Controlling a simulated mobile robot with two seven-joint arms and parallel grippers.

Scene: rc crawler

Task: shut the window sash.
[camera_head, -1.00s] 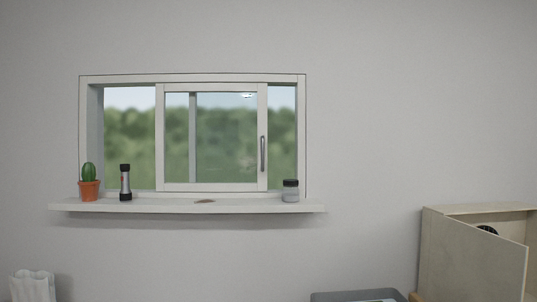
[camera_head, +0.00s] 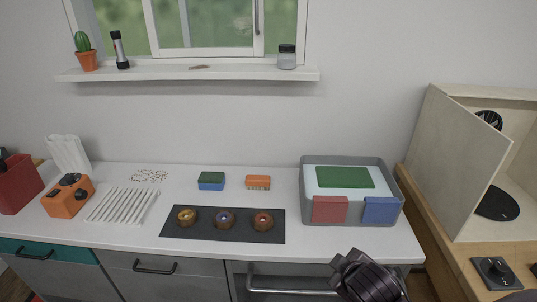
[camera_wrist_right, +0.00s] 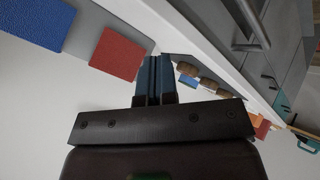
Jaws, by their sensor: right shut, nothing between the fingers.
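The window sash (camera_head: 202,51) is a white-framed glass pane with a grey upright handle (camera_head: 256,16) on its right side. Only its lower part shows, at the top of the head view. Its right edge stands apart from the right jamb (camera_head: 301,27), with a strip of greenery between them. My right gripper (camera_head: 345,262) is low at the worktop's front edge, far below the window. In the right wrist view its two fingers (camera_wrist_right: 155,70) are together and empty. My left gripper is not in view.
The worktop below holds a grey tub (camera_head: 313,174) and a dark mat (camera_head: 178,229). An open wooden cabinet (camera_head: 440,150) stands right.

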